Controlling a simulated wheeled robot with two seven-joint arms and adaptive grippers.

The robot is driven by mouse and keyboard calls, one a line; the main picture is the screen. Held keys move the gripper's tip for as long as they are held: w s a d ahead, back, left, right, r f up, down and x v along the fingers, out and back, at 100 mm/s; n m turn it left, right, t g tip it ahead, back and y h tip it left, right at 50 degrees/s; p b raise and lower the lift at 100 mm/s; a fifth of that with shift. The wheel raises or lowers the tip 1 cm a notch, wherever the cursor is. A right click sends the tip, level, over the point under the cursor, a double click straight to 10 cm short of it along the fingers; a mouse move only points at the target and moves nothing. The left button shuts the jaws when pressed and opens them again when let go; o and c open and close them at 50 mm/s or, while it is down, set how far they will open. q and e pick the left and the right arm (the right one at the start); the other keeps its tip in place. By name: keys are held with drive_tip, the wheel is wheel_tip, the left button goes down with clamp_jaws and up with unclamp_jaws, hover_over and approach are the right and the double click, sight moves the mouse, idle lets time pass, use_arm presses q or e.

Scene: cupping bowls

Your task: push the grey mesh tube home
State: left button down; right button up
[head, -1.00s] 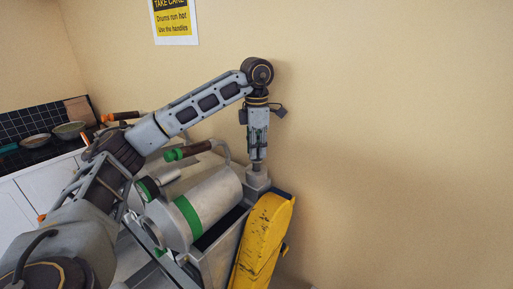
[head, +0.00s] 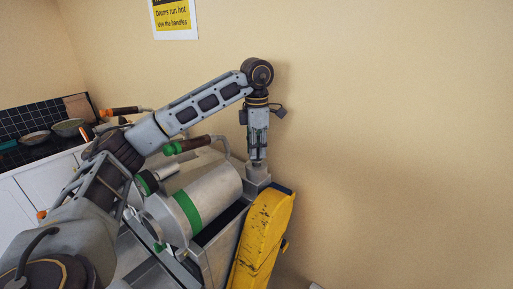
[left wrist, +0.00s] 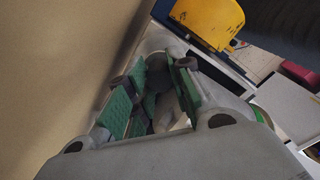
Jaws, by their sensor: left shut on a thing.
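My left gripper (head: 257,160) points straight down over the back end of the roaster, beside the wall. In the left wrist view its green-padded fingers (left wrist: 155,78) are closed in on a grey piece (left wrist: 168,108) between them. Fingers and arm hide most of that piece, and I cannot make out any mesh on it. In the head view a grey block (head: 257,179) is right below the fingertips. The pale drum with a green band (head: 212,198) lies to the left of the gripper. My right gripper is out of view.
A yellow worn casing (head: 262,240) stands in front of the gripper, and shows in the left wrist view (left wrist: 208,20). A green-and-brown handle (head: 188,146) rises beside the drum. Bowls (head: 68,127) sit on the far-left counter. The wall side at right is open.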

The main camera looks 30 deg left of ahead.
use_arm(q)
drive_tip(key=shift+f+b, duration=0.35)
drive_tip(key=shift+f, duration=0.25)
drive_tip(key=shift+f, duration=0.35)
idle(0.4)
drive_tip(key=c, duration=1.2)
unclamp_jaws()
drive_tip(key=shift+r, duration=0.15)
